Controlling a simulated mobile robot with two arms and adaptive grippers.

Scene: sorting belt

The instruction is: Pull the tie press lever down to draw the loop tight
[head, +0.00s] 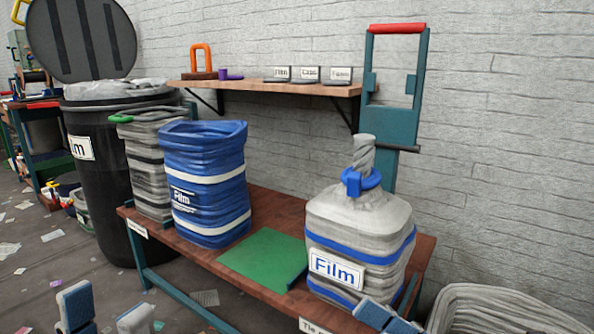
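The tie press (392,125) is a teal frame behind the right end of the bench. Its lever has a red bar handle (397,28), standing raised at the top. In front stands a grey and blue bag labelled Film (337,268), its neck (363,150) twisted upright. A blue loop (360,181) sits around the neck base; I cannot tell how tight it is. My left gripper (106,313) is at the bottom left, its fingers apart and empty, far from the lever. My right gripper (388,318) is partly in view below the bag, cut off by the frame; its opening is unclear.
A green pad (264,258) lies on the brown bench (290,207) left of the bag. A blue Film bag (205,185) and a grey striped sack (150,165) stand further left. A wall shelf (262,87) is behind. A light woven container (500,308) is at bottom right.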

